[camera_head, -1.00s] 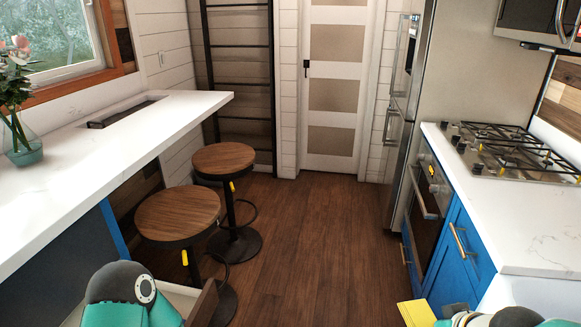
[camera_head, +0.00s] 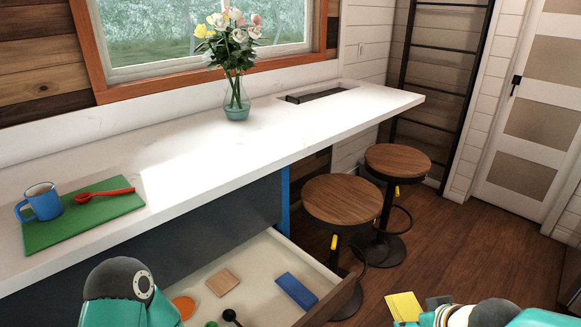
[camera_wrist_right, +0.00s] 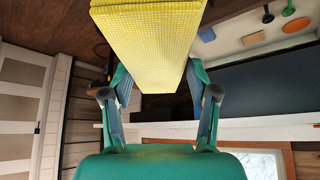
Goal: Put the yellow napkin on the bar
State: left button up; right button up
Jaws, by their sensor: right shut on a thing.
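The yellow napkin (camera_wrist_right: 150,45) is held between the fingers of my right gripper (camera_wrist_right: 160,92) in the right wrist view. In the head view a corner of the napkin (camera_head: 404,306) shows at the bottom, beside my right arm, over the floor and right of the open drawer. The bar (camera_head: 290,135) is the long white counter under the window. My left arm shows at the bottom left of the head view, but its gripper fingers are not in view.
A green mat (camera_head: 95,222) with a blue mug (camera_head: 40,202) and red spoon (camera_head: 104,194) lies on the bar's left end. A flower vase (camera_head: 237,100) stands farther back. An open drawer (camera_head: 255,255) and two stools (camera_head: 343,199) are below. The bar's middle is mostly clear.

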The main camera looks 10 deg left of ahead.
aim_at(172, 176)
jog(key=z, duration=0.75)
jog(key=i, duration=0.15)
jog(key=u, duration=2.05)
